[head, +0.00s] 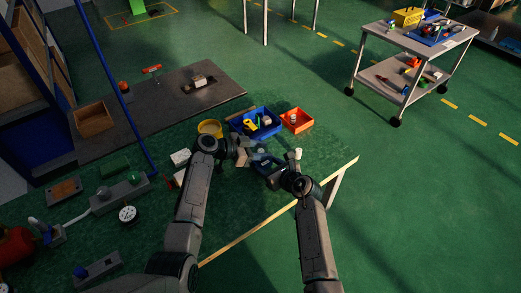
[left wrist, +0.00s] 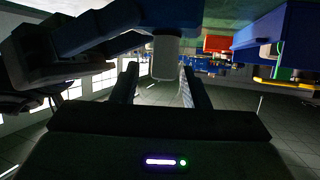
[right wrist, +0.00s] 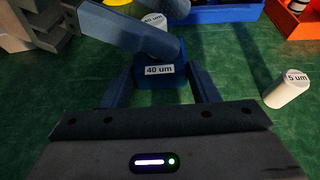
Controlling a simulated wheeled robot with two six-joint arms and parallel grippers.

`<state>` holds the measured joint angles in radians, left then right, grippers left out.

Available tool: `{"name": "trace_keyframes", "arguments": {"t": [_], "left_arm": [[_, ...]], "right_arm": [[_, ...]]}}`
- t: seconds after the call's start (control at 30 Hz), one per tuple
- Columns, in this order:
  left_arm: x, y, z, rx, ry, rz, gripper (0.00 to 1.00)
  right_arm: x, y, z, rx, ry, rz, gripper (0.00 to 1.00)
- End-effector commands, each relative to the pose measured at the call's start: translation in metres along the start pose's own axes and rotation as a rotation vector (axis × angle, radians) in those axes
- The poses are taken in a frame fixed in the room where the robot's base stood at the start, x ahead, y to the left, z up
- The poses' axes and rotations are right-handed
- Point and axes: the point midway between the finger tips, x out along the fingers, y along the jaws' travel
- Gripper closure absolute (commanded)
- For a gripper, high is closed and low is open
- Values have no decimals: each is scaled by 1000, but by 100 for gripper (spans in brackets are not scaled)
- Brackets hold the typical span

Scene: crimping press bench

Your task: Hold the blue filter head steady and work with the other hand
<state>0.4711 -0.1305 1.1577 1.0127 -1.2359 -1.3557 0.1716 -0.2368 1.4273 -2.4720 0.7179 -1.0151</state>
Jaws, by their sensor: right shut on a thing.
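The blue filter head (right wrist: 160,80), labelled 40 um, sits between the fingers of my right gripper (right wrist: 160,90), which is shut on it. A white cartridge (right wrist: 154,20), also marked 40 um, stands behind it at the top of the right wrist view. My left gripper (left wrist: 160,80) is around this cartridge (left wrist: 165,58), fingers apart with gaps visible on its sides; one finger crosses in front of it in the right wrist view. A second white cartridge (right wrist: 287,88), marked 5 um, stands apart on the green mat to the right; it also shows in the head view (head: 298,153).
A blue bin (head: 272,134) with parts and an orange bin (head: 305,128) stand behind the grippers. A yellow bowl (head: 210,128) is beside my left wrist. A dial gauge (head: 128,214) and a grey box (head: 122,194) lie left. The mat's front right is clear.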

Motion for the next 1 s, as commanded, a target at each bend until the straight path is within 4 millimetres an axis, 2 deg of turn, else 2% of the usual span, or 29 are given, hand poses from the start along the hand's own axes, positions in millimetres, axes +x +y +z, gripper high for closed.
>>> {"name": "trace_keyframes", "arguments": {"t": [0.03, 0.1, 0.13, 0.17, 0.27, 0.3, 0.57, 0.67, 0.77, 1.0], "left_arm": [[0, 0, 0, 0, 0, 0, 69], [0, 0, 0, 0, 0, 0, 83], [0, 0, 0, 0, 0, 0, 85], [0, 0, 0, 0, 0, 0, 61], [0, 0, 0, 0, 0, 0, 41], [0, 0, 0, 0, 0, 0, 37], [-1, 0, 1, -1, 0, 0, 37], [-6, 0, 1, -1, -1, -1, 37], [-20, 0, 1, 0, -1, -1, 37], [-72, 0, 1, 2, -3, -2, 37]], "right_arm": [[0, 0, -1, 0, 1, 0, 75], [0, 0, -1, 0, 1, 0, 75], [0, 0, -1, 0, 1, 0, 75], [0, 0, -1, 0, 1, 0, 75], [0, 0, -1, 0, 1, 0, 75], [0, 0, -1, 0, 1, 0, 75], [0, 0, -1, 0, 1, 0, 75], [0, 0, -1, 0, 1, 0, 75], [0, 0, -1, 0, 1, 0, 75], [0, 0, -1, 0, 1, 0, 75]]}}
